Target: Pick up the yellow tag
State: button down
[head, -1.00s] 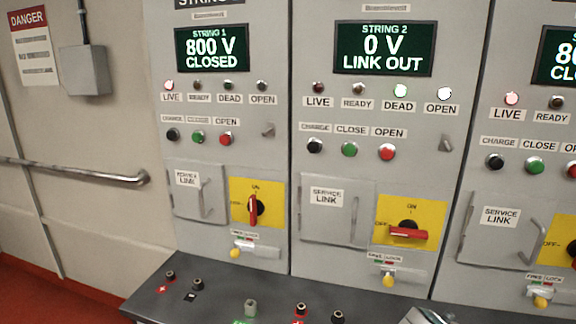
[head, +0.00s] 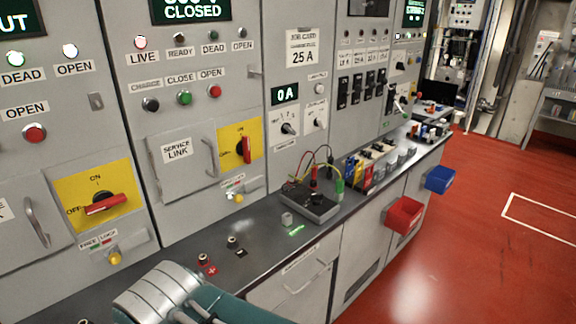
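No yellow tag can be made out for certain. In the head view, a small upright yellow piece (head: 356,171) stands among blue and red pieces on the bench, right of the meter box; it is too small to identify. Yellow switch plates (head: 70,200) and small yellow knobs (head: 115,258) are on the cabinets. Part of my arm, silver and teal, shows at the bottom left over the bench edge. My gripper is outside the picture, so its fingers are hidden.
A dark bench (head: 262,240) runs along the cabinets, with a grey meter box (head: 309,203) and leads on it. A red bin (head: 404,215) and a blue bin (head: 439,179) hang on its front. The red floor (head: 460,260) to the right is clear.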

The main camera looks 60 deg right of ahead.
aim_at(358, 173)
jog(key=z, duration=2.5)
jog(key=i+l+u, duration=0.1)
jog(key=u, duration=0.3)
jog(key=i+l+u, duration=0.15)
jog(key=u, duration=0.25)
jog(key=i+l+u, duration=0.15)
jog(key=l, duration=0.2)
jog(key=i+l+u, duration=0.1)
jog(key=l, duration=0.25)
jog(key=i+l+u, duration=0.15)
jog(key=l, duration=0.2)
jog(key=i+l+u, duration=0.15)
jog(key=l, duration=0.6)
jog(key=i+l, duration=0.15)
jog(key=l, duration=0.6)
jog(key=i, duration=0.05)
